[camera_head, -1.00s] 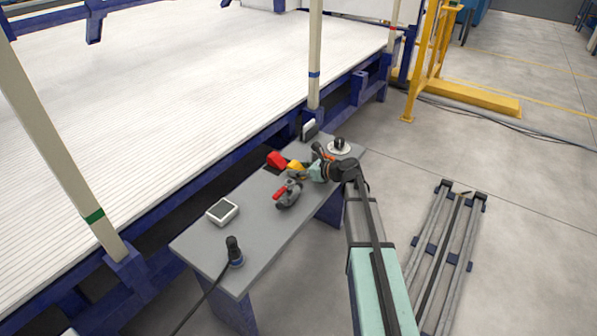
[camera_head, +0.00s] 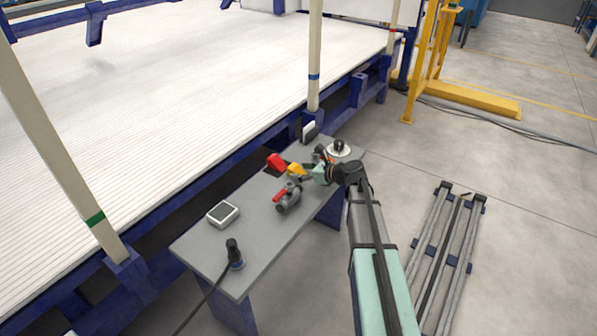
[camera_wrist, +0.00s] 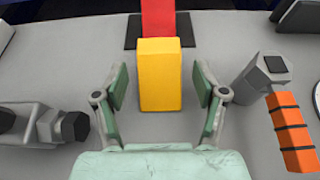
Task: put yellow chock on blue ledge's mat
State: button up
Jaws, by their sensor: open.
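The yellow chock (camera_head: 296,169) stands on the grey-topped table with blue legs. In the wrist view the yellow chock (camera_wrist: 160,77) is between the two fingers of my gripper (camera_wrist: 160,88), with a gap on each side. My gripper (camera_head: 308,175) is open and low over the table. A dark mat (camera_wrist: 131,32) lies just beyond the yellow chock, with a red chock (camera_wrist: 158,17) on it. The red chock also shows in the head view (camera_head: 276,161). I cannot tell whether the yellow chock touches the red one or overlaps the mat's near edge.
An orange-handled tool (camera_wrist: 290,130) lies right of my gripper. A grey valve-like part with a red handle (camera_head: 287,196) is nearby. A white-framed device (camera_head: 223,214), a black cylinder with a cable (camera_head: 235,252) and a round white-based item (camera_head: 339,148) are also on the table.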

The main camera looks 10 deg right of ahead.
jog(key=p+v, duration=0.2)
jog(key=v, duration=0.7)
jog(key=shift+s+r, duration=0.1)
jog(key=shift+r, duration=0.1)
jog(key=shift+o, duration=0.5)
jog(key=shift+s+d+r, duration=0.15)
jog(key=shift+s+d, duration=0.3)
